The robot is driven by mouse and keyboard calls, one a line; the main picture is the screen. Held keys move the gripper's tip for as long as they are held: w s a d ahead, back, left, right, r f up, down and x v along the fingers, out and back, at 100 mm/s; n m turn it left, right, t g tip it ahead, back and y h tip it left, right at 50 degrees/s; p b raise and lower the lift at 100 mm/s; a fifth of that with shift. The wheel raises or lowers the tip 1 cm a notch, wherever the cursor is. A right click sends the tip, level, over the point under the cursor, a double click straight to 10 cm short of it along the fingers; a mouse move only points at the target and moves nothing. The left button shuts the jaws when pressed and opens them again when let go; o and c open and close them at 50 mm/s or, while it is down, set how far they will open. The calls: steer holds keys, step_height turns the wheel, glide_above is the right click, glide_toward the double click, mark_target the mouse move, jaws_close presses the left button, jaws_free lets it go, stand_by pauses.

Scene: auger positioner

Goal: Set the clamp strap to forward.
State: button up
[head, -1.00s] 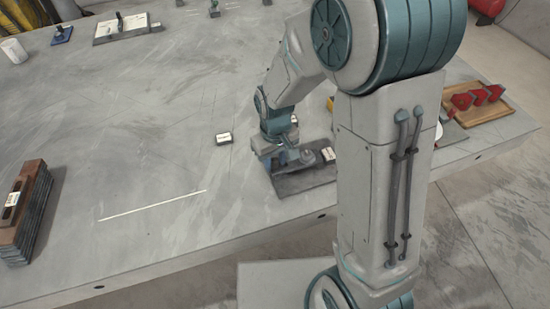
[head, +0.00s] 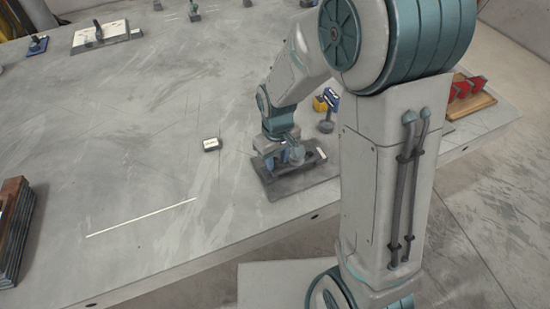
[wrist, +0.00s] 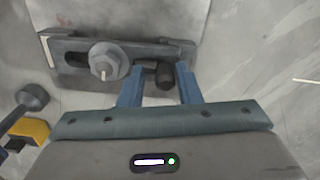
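The clamp strap (wrist: 82,58) is a dark grey slotted bar lying across the top of the wrist view. A large round nut and washer (wrist: 108,62) sits on it. A short dark peg (wrist: 164,76) stands near its right part. My gripper (wrist: 159,68) has its two blue fingers apart, with the peg between them and gaps visible on both sides. In the head view my gripper (head: 284,155) points down over the fixture's dark base plate (head: 312,181). My fingers hide part of the strap; whether they touch it is unclear.
A small white-topped block (head: 211,144) lies left of the fixture. A yellow item (head: 320,104) and a dark round-headed part (head: 326,126) stand close behind it. A wooden tray with red pieces (head: 470,98) is at the right. The table left of the fixture is mostly clear.

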steer(key=shift+o, duration=0.3)
steer(key=shift+d, duration=0.15)
steer(key=shift+a+r, duration=0.1)
steer(key=shift+a, duration=0.15)
step_height(320, 180, up, 14)
steer(key=shift+d+f, duration=0.1)
steer(key=shift+f, duration=0.1)
steer(key=s+d+r+m+t, duration=0.2)
steer(key=s+d+m, duration=0.4)
steer(key=s+d, duration=0.6)
steer(key=shift+r+m+t, duration=0.2)
steer(key=shift+m+t, duration=0.1)
steer(key=shift+t, duration=0.1)
